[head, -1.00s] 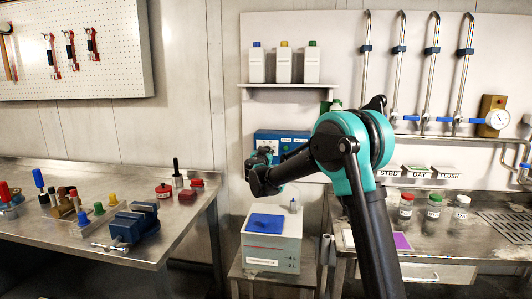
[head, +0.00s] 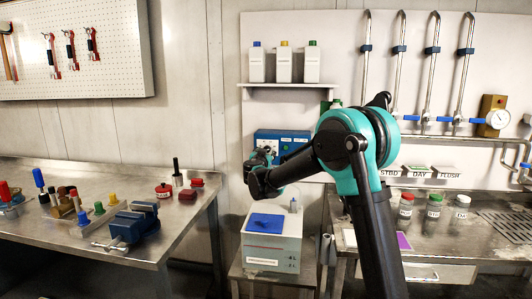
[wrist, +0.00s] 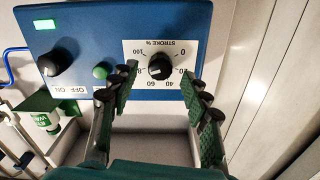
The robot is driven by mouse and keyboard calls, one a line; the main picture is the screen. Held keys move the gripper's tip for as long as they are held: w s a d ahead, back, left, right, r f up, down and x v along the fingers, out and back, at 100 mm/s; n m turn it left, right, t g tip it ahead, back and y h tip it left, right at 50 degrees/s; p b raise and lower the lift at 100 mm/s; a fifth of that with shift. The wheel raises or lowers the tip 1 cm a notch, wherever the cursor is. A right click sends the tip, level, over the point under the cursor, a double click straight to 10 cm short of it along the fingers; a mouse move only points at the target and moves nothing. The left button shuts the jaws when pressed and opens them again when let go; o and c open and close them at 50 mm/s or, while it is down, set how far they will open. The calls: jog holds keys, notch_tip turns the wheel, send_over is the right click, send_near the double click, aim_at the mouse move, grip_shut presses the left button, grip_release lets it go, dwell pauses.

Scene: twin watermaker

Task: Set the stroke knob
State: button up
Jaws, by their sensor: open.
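The stroke knob (wrist: 160,66) is a round black knob on a white dial plate marked "STROKE %". The plate is upside down in the wrist view, on the front of a blue control box (wrist: 85,20). A pale mark shows on the knob; its exact reading is too small to tell. My gripper (wrist: 159,75) is open, with one finger on each side of the knob in the picture. I see no clear contact. In the head view, my gripper (head: 264,156) is in front of the blue box (head: 290,137), and the knob cannot be made out.
Beside the dial are a green button (wrist: 100,72), a black OFF/ON knob (wrist: 50,65) and a lit green display (wrist: 44,25). Below the box in the head view stands a white tank (head: 271,247) with a blue lid. Bottles (head: 284,66) stand on a shelf above.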

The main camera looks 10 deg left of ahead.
jog(key=s, duration=1)
jog(key=shift+a, duration=0.2)
jog(key=s+d+f+g+h, duration=0.15)
jog(key=s+d+f, duration=0.25)
jog(key=d, duration=0.5)
jog(key=s+d+f+g+h, duration=0.1)
jog(key=s+d+f+g, duration=0.3)
jog(key=d, duration=0.6)
jog(key=s+d+f+g+h, duration=0.2)
jog(key=s+d+f, duration=0.25)
jog(key=d, duration=0.45)
jog(key=s+d+f+g+y, duration=0.1)
jog(key=s+d+f+g, duration=0.15)
jog(key=s+f, duration=0.3)
jog(key=s+d+f+g, duration=0.1)
jog(key=s+d+f, duration=0.3)
jog(key=s, duration=0.2)
jog(key=s+f+n+g+y, duration=0.1)
jog(key=s+f+y, duration=0.1)
jog(key=s+f, duration=0.2)
jog(key=s+f+n+g+y, duration=0.1)
jog(key=s+f, duration=0.3)
jog(key=s, duration=0.7)
jog(key=shift+a+n+g+y, duration=0.4)
jog(key=shift+a+y, duration=0.05)
jog(key=shift+y, duration=0.1)
jog(key=shift+s+f, duration=0.1)
